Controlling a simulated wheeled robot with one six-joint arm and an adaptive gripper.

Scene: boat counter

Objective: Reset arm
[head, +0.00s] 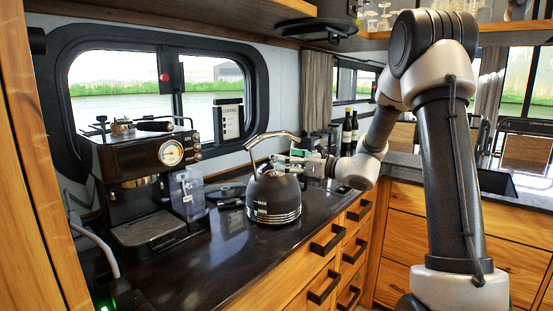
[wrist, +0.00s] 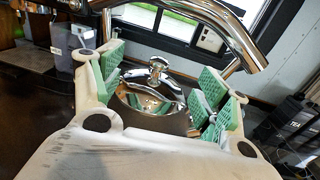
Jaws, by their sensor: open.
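My arm reaches in from the right in the head view and extends to the left over the counter. My gripper (head: 291,158) is at the right side of the black kettle (head: 273,196), near its lid. In the wrist view my gripper (wrist: 167,100) is open, with its green pads spread on both sides of the kettle's shiny lid and knob (wrist: 158,70). I cannot tell whether any pad touches the kettle. The kettle stands upright on the dark counter (head: 240,262).
An espresso machine (head: 140,185) stands at the left, with a clear container (head: 188,194) beside it. Dark bottles (head: 350,132) stand behind my wrist. A dark canister marked TEA (wrist: 290,122) is at the right in the wrist view. The front counter is clear.

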